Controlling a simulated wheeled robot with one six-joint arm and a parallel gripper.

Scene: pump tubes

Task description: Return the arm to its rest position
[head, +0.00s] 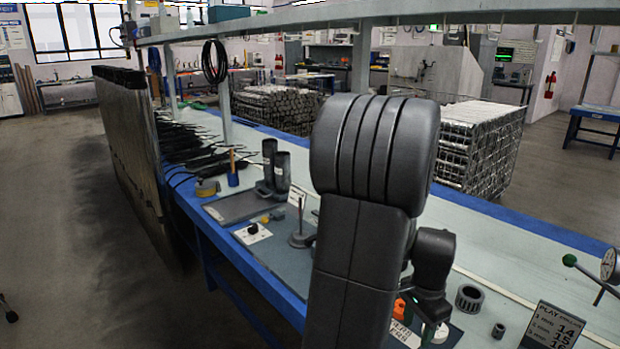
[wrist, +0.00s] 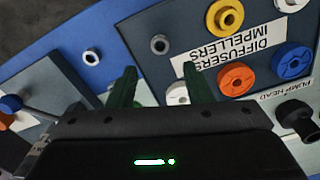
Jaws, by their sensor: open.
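My arm (head: 365,190) stands large in the middle of the head view, raised over the bench and hiding part of it. My gripper (wrist: 160,88) shows in the wrist view with its two green fingers apart. I see nothing held between them. The fingers point over the bench beside the sign reading "DIFFUSERS IMPELLERS" (wrist: 212,50). A white ring (wrist: 177,93) shows between the fingers; I cannot tell how far below them it lies.
The workbench (head: 480,235) runs beside me under a long overhead shelf (head: 350,14). In the wrist view, a yellow part (wrist: 226,18), an orange part (wrist: 235,78) and a blue part (wrist: 292,60) lie by the sign. Dark upright tubes (head: 281,171) stand left of the arm.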

